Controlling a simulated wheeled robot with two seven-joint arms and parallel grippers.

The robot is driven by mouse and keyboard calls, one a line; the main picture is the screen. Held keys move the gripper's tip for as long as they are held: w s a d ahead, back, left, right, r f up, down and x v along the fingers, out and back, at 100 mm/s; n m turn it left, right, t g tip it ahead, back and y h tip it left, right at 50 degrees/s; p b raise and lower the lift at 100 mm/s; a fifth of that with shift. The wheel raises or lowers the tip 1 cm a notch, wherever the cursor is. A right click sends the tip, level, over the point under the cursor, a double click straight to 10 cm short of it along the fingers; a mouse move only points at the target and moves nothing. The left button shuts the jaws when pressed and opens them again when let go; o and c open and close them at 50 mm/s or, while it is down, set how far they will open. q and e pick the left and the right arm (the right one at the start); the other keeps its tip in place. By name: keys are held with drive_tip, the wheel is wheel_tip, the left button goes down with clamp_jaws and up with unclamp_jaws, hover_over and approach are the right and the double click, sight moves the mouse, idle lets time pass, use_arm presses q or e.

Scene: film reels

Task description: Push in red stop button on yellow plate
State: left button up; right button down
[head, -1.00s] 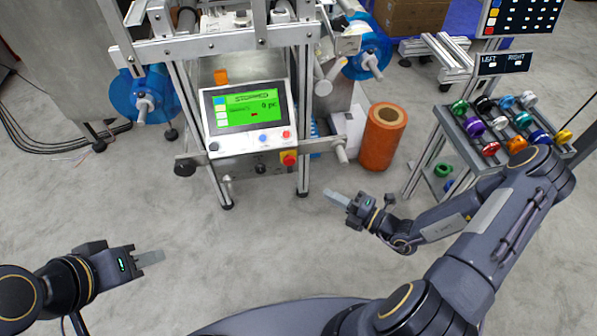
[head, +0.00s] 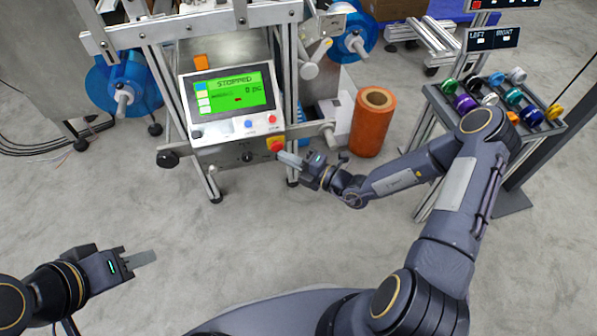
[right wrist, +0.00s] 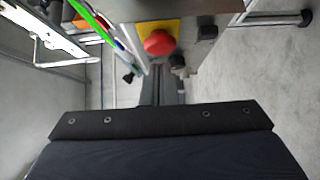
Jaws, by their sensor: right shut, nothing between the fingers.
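The red stop button (head: 277,147) sits on a small yellow plate (head: 270,141) at the lower right of the machine's control panel. In the right wrist view, the red button (right wrist: 159,43) stands out from the yellow plate (right wrist: 175,30), just beyond my fingertips. My right gripper (head: 283,157) is shut and empty, its tip just below and right of the button in the head view; I cannot tell whether it touches. In the right wrist view its fingers (right wrist: 160,75) point toward the button. My left gripper (head: 142,260) is low at the left, away from the machine; its fingers look close together.
The panel's green screen (head: 230,92) reads STOPPED. A black knob (head: 247,157) is left of the button, and a metal bar with a roller end is to its right. An orange roll (head: 371,125) stands on the floor. A rack of coloured reels (head: 490,100) is at right.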

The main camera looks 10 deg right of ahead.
drive_tip(key=shift+w, duration=0.7)
